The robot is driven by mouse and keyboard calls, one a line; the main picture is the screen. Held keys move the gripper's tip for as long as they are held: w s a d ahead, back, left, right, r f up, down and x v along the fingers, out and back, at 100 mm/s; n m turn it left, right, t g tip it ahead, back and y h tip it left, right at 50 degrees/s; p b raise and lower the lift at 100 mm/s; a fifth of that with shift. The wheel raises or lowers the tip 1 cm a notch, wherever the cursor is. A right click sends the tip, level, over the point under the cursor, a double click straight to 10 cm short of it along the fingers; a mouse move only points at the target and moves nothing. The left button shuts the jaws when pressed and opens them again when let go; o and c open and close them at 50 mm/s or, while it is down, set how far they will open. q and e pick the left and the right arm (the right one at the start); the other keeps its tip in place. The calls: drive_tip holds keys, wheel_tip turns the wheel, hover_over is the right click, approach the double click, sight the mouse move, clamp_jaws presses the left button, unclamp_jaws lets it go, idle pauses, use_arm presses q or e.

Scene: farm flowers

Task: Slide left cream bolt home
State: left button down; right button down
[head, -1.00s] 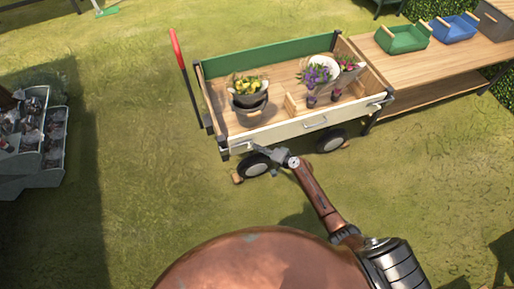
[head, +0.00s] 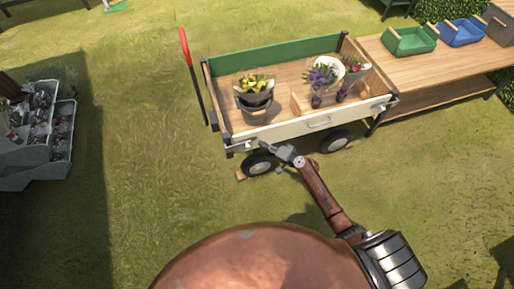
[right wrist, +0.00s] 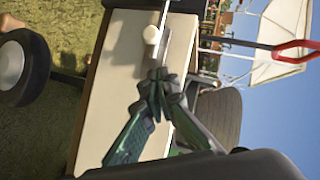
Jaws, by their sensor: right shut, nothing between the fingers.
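In the head view the bolt (head: 241,147) is small, at the left end of the cream panel (head: 290,130). My right gripper (head: 262,146) is shut and empty just right of it. In the right wrist view its fingertips (right wrist: 160,78) are close to the knob, with a small gap in the picture; I cannot tell whether they touch. How far the bolt is in is unclear. My left gripper is out of view.
The wooden cart holds a bucket of yellow flowers (head: 255,95) and purple flowers (head: 322,76). Its red handle (head: 184,50) stands at the left. A wooden table (head: 425,72) with green and blue trays adjoins on the right. Grass in front is free.

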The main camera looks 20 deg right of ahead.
drive_tip(key=v, duration=0.9)
drive_tip(key=shift+s+p, duration=0.3)
drive_tip(key=shift+p, duration=0.1)
drive_tip(key=s+d+f+n+g+h, duration=0.1)
drive_tip(key=s+d+f+g+h, duration=0.25)
drive_tip(key=s+f, duration=0.95)
drive_tip(key=s+d+f+n+g+h, duration=0.15)
drive_tip(key=s+d+f, duration=0.25)
drive_tip(key=s+f, duration=0.9)
drive_tip(key=s+a+f+n+g, duration=0.1)
drive_tip(key=s+f, duration=0.4)
drive_tip(key=s, duration=0.5)
drive_tip(key=s+a+f+n+g+h, duration=0.1)
drive_tip(key=s+f+n+g, duration=0.2)
drive_tip(key=s+f, duration=0.3)
drive_tip(key=s+a+f+n+g+h, duration=0.1)
drive_tip(key=s+f+n+g, duration=0.2)
drive_tip(key=s, duration=1.2)
wheel_tip(320, 180, down, 3)
drive_tip(key=shift+s+a+f, duration=0.15)
drive_tip(key=shift+s+a, duration=0.05)
drive_tip(key=shift+a, duration=0.15)
